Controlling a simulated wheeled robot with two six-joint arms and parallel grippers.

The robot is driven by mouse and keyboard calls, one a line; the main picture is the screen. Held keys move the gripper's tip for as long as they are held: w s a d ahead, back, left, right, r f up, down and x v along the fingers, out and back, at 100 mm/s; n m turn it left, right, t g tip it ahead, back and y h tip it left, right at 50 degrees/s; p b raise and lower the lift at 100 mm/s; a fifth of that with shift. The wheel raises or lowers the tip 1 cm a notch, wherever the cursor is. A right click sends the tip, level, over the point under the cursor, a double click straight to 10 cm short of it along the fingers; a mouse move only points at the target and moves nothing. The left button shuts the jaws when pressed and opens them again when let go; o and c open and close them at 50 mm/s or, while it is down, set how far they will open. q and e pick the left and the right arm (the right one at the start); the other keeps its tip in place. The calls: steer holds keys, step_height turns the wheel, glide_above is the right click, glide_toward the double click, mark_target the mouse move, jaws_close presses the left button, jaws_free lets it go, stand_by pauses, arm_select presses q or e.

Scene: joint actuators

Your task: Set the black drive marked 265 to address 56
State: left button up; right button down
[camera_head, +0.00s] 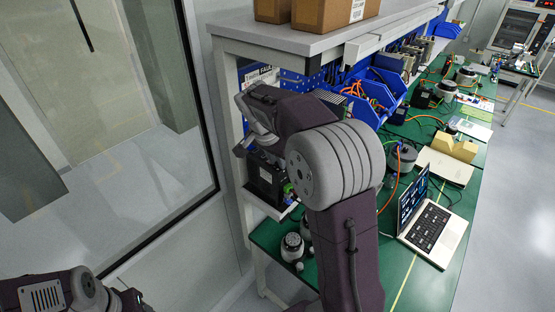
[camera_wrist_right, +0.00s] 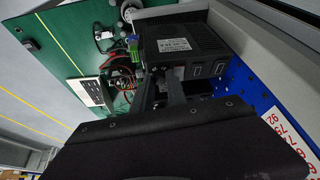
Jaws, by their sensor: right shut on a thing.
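A black drive (camera_head: 265,181) stands on the shelf of the bench, partly behind my right arm in the head view. In the right wrist view the drive (camera_wrist_right: 184,55) shows its vented case, small white print, a green connector (camera_wrist_right: 135,48) and coloured wires at its side. I cannot read a 265 on it or an address setting. My right gripper (camera_head: 250,143) is at the drive, just above it in the head view. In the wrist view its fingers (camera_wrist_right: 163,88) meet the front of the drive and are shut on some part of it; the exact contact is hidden. My left gripper is outside the head view.
An open laptop (camera_head: 432,222) stands on the green bench (camera_head: 405,285). Round motors (camera_head: 292,246) stand at the bench's near left. A glass partition (camera_head: 110,130) is at left.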

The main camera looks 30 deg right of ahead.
steer(key=c, duration=1.6)
jaws_free()
